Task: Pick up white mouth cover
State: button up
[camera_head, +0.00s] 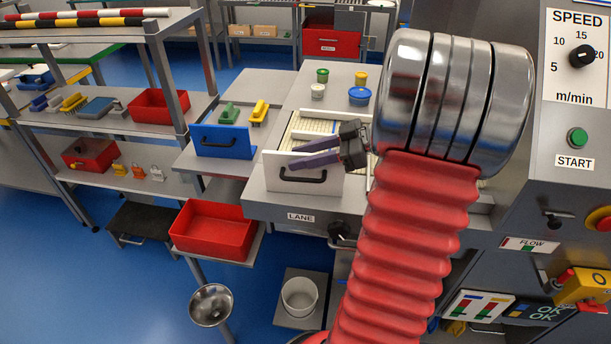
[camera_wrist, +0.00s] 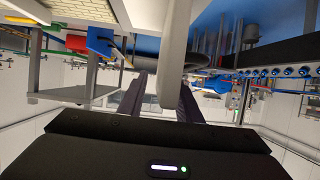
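The white mouth cover (camera_head: 289,184) stands upright at the near end of the lane, with a black bar handle (camera_head: 303,175) on its front. My gripper (camera_head: 293,157) comes from the right, its two purple fingers level with the cover's upper part, above the handle. The fingers are spread apart. In the wrist view a pale upright slab, seemingly the cover edge-on (camera_wrist: 174,55), runs between the fingers of my gripper (camera_wrist: 162,78). I see a gap on its left; contact on its right is unclear. My arm hides the area right of the cover.
A blue cover with a black handle (camera_head: 225,141) stands left of the white one. Several small tubs, including a blue one (camera_head: 359,97), sit behind the lane. A red bin (camera_head: 213,232) is below left. The control cabinet (camera_head: 575,100) stands close on the right.

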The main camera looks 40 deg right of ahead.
grip_shut()
dwell(1.4)
